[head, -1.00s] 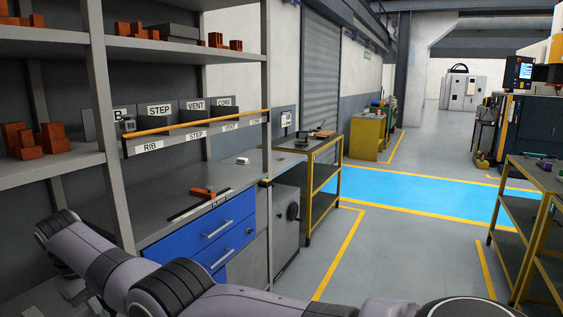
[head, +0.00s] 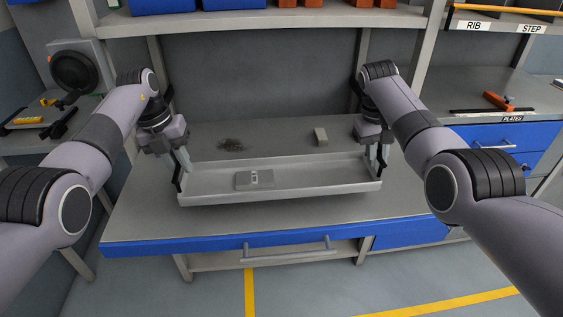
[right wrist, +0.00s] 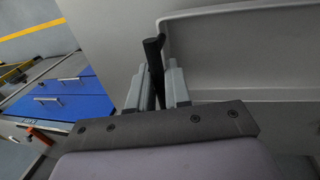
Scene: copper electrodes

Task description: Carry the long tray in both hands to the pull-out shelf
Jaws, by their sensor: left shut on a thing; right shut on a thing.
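The long tray (head: 320,188) is a shallow light-grey trough held level in front of me at the workbench, in the head view. A flat grey block with a small light label (head: 254,180) lies in its left half. My left gripper (head: 181,170) is shut on the tray's dark left end handle. My right gripper (head: 378,163) is shut on the right end handle. In the right wrist view, the right gripper (right wrist: 160,85) closes on the black handle beside the tray wall (right wrist: 235,95). I cannot tell whether the tray touches the bench top.
The grey bench top (head: 300,220) has a blue front edge and a pull handle (head: 288,252) below. A dark pile of bits (head: 232,145) and a small grey-beige block (head: 320,136) lie behind the tray. A shelf (head: 290,20) hangs above. Blue drawers (head: 500,140) stand right.

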